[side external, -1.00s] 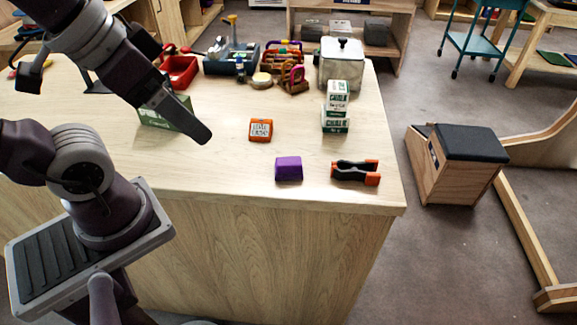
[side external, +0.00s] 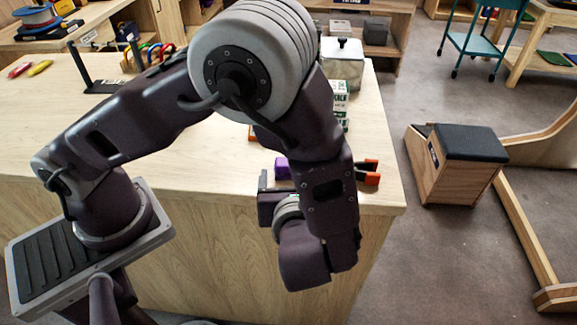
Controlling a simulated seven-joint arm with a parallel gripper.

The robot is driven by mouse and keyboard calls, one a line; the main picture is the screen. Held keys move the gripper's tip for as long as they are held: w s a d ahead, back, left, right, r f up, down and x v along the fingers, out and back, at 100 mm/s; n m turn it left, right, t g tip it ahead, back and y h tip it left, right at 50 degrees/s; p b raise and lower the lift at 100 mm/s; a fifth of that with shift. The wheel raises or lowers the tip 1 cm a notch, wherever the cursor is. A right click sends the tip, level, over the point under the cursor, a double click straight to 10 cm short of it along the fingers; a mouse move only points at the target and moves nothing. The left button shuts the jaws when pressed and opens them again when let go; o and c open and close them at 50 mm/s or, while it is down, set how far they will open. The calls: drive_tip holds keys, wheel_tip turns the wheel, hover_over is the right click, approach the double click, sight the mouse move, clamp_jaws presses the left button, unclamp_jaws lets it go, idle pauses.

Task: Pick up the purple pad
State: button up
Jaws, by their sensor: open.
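The purple pad (side external: 281,169) lies on the wooden table near its front edge, and only a part of it shows. My arm's forearm and wrist cover the rest of it from the right and front. My gripper (side external: 272,187) is at the table's front edge, close to the near side of the pad. One finger shows just left of the pad; the other is hidden behind my wrist. The gripper is open, and I cannot tell whether the pad is between the fingers.
A black and orange clamp (side external: 372,179) lies right of my wrist, partly hidden. White and green boxes (side external: 340,97) and a clear lidded container (side external: 343,66) stand farther back, partly covered by my arm.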

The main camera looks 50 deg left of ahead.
drive_tip(key=x, duration=0.5)
drive_tip(key=shift+w+a+r, duration=0.15)
drive_tip(key=shift+w, duration=0.1)
drive_tip(key=c, duration=1.4)
drive_tip(key=shift+o, duration=0.2)
drive_tip(key=shift+r, duration=0.1)
